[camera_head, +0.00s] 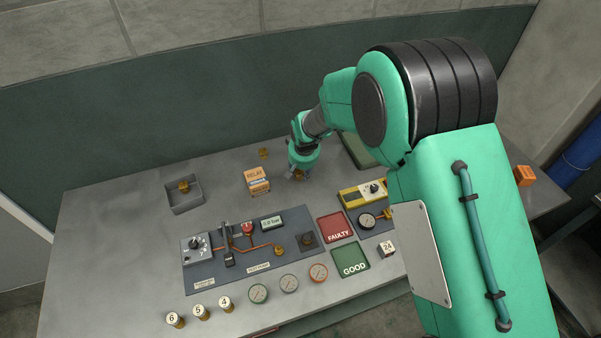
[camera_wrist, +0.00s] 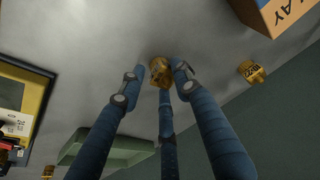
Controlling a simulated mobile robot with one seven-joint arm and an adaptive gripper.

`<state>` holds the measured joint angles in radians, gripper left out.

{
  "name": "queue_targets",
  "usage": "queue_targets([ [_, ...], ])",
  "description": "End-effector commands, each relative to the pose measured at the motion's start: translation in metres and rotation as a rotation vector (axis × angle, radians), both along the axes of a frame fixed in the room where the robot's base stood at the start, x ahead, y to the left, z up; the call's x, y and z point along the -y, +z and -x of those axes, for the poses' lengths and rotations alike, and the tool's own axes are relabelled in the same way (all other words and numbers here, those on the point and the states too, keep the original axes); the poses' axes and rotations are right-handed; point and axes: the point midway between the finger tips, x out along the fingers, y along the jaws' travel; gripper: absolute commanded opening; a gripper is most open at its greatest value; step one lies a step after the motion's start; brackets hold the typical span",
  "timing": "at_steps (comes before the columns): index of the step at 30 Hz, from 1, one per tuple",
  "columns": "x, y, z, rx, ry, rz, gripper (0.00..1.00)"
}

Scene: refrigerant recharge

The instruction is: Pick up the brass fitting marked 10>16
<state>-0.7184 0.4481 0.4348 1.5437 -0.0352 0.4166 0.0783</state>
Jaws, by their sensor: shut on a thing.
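My gripper (camera_head: 300,174) is low over the back middle of the bench, pointing down. In the wrist view its blue fingers (camera_wrist: 157,80) are closed around a small brass fitting (camera_wrist: 160,68). The marking on this held fitting is too small to read. A second brass fitting (camera_wrist: 252,71) lies apart on the bench, and its marking cannot be read with certainty; it also shows in the head view (camera_head: 263,152), left of the gripper. Another brass piece (camera_head: 183,186) sits in the grey tray (camera_head: 172,206) at the left.
An orange RELAY box (camera_head: 256,181) stands close left of the gripper. A yellow meter (camera_head: 355,196) is to its right and a green tray (camera_wrist: 105,150) behind it. The grey panel (camera_head: 215,275), red FAULTY pad (camera_head: 334,228) and green GOOD pad (camera_head: 349,259) lie in front.

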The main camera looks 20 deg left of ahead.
Motion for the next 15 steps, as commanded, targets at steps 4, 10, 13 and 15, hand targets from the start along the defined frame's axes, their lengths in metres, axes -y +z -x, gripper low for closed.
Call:
queue_targets([
  [4,-0.001,0.017,-0.001,0.002,0.0,-0.002,0.0],
  [10,0.009,0.031,0.011,0.001,0.0,-0.001,0.0],
  [13,0.019,0.033,0.023,0.0,0.0,0.0,0.0],
  [15,0.027,0.034,0.033,0.001,0.0,-0.001,0.0],
])
